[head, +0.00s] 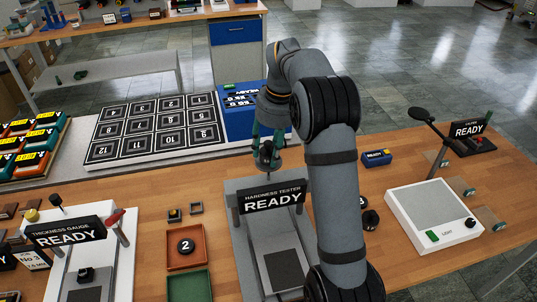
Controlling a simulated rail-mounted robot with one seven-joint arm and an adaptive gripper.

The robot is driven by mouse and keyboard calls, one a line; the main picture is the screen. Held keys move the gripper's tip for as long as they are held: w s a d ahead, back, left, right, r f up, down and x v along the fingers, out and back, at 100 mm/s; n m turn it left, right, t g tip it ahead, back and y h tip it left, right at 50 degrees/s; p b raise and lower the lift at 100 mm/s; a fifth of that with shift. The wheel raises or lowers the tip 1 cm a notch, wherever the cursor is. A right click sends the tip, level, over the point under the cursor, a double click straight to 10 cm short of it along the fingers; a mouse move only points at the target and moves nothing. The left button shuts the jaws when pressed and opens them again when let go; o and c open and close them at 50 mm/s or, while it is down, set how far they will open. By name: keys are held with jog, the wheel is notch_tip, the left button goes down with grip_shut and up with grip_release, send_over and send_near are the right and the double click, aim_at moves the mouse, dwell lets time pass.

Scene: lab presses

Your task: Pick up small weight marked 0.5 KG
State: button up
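My gripper (267,157) points down behind the hardness tester. A small dark rounded item (266,152) shows at the fingertips. I cannot tell whether it is a weight or part of the gripper, or whether the fingers are closed on it. No marking of 0.5 KG can be read for certain. A black round piece (370,219) sits on the wooden table right of my arm, partly hidden, with no clear label.
The hardness tester (272,197) stands under the gripper. A blue unit (236,122) with small labels is behind it, beside numbered black plates (155,125). A light box (433,214) and a caliper display (468,129) are right. Red (186,257) and green trays (188,288) lie front left.

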grip_shut()
jog(key=shift+w+r, duration=0.1)
dwell(0.5)
